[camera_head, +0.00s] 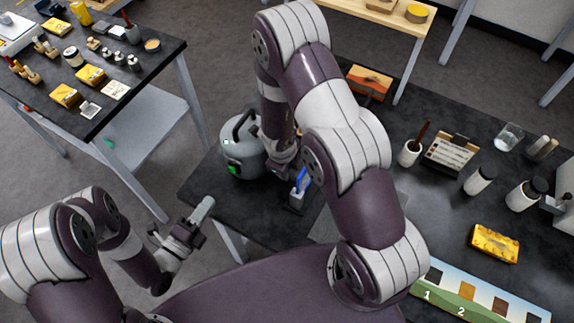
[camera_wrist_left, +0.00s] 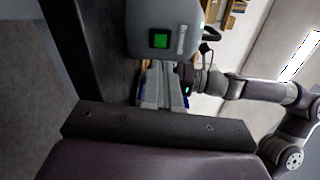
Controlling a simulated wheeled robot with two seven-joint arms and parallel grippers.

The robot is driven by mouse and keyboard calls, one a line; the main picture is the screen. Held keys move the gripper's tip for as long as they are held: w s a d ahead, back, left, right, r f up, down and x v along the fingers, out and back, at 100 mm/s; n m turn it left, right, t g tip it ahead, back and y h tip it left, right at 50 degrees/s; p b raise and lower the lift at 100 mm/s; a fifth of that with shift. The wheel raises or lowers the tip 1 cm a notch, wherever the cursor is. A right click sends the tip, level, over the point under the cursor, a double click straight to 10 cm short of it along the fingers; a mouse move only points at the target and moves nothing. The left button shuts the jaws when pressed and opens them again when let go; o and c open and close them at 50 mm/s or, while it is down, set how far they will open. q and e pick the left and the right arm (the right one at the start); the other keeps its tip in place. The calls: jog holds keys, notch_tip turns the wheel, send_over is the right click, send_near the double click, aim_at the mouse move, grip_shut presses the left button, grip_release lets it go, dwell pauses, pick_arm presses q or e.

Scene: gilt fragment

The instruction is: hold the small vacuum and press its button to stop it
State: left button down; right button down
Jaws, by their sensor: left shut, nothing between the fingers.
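The small vacuum (camera_head: 243,150) is a grey rounded canister with a black handle, upright at the table's left edge. Its lit green button (camera_head: 232,170) faces the front; in the left wrist view the vacuum body (camera_wrist_left: 146,14) and the green button (camera_wrist_left: 159,40) show near the top. My left gripper (camera_head: 204,208) is shut and empty, in front of and below the vacuum, apart from it. My right gripper (camera_head: 284,160) is beside the vacuum's right side, partly hidden by its own arm; its fingers and any contact with the vacuum are unclear.
A small grey holder with a blue item (camera_head: 302,181) stands right of the vacuum. The dark table (camera_head: 440,215) carries cups, a yellow block (camera_head: 494,243) and a numbered strip (camera_head: 480,297). A second cluttered table (camera_head: 130,105) stands at left, with a floor gap between.

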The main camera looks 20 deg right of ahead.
aim_at(233, 170)
pick_arm(q)
jog(key=shift+w+d+f+n+y, duration=0.1)
jog(key=shift+w+d+n+y, duration=0.2)
jog(key=shift+y, duration=0.25)
jog(key=shift+w+d+f+n+y, duration=0.1)
jog(key=shift+w+d+n+y, duration=0.1)
jog(key=shift+d+n+y, duration=0.25)
jog(key=shift+d+n+t+y, duration=0.2)
jog(key=shift+n+t+y, duration=0.1)
jog(key=shift+y, duration=0.7)
jog(key=shift+s+n+y, duration=0.15)
jog(key=shift+n+y, duration=0.3)
jog(key=shift+y, duration=0.55)
jog(key=w+d+y, duration=0.1)
jog(key=w+d+n+y, duration=0.1)
jog(key=w+d, duration=0.1)
jog(key=w+d+y, duration=0.1)
jog(key=shift+w+d+r+n+t, duration=0.15)
jog(key=shift+d+r+n+t, duration=0.1)
jog(key=shift+r+n+t, duration=0.15)
